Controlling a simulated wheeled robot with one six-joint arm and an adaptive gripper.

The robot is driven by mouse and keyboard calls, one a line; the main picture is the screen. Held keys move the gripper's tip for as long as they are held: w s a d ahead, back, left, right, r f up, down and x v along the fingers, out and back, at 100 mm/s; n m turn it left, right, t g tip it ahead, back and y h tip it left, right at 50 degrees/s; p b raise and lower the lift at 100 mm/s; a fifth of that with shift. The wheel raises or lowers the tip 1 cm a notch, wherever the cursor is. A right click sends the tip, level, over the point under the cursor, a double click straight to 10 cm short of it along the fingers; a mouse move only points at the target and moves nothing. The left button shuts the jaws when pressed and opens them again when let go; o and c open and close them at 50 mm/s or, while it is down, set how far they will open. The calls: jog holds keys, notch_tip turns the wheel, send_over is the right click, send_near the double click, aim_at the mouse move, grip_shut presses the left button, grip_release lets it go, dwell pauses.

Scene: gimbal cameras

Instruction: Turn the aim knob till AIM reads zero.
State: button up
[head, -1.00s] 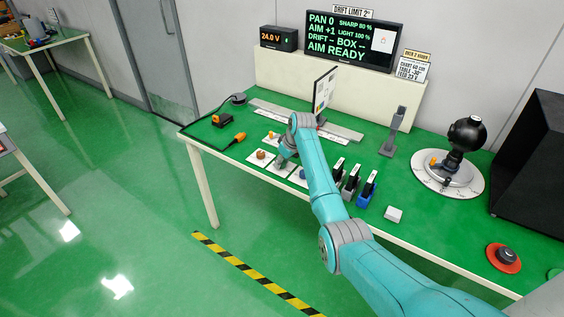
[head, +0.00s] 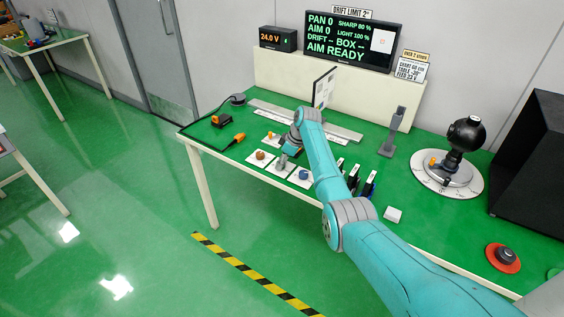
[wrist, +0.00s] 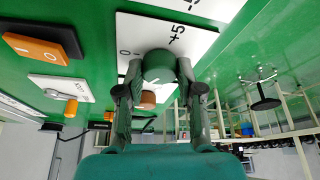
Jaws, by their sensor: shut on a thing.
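The display (head: 352,38) reads PAN 0, AIM 0, SHARP 80 %, LIGHT 100 %, DRIFT and BOX with dashes, and AIM READY. My gripper (wrist: 158,88) is shut on a grey-green round knob, the aim knob (wrist: 158,64), with one finger on each side of it. The knob stands on a white scale plate (wrist: 195,38) with 0 and +5 marks. In the head view my gripper (head: 284,157) is at the middle plate (head: 281,171) near the table's front edge; my wrist partly hides it.
A brown knob (head: 261,155) and a blue knob (head: 303,174) stand on plates either side. Several dark upright levers are right of my arm, partly hidden. A black ball-shaped device (head: 466,135) and a red-based button (head: 504,257) stand farther right.

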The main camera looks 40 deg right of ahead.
jog(key=o, duration=1.1)
jog(key=shift+o, duration=0.2)
jog(key=v, duration=1.2)
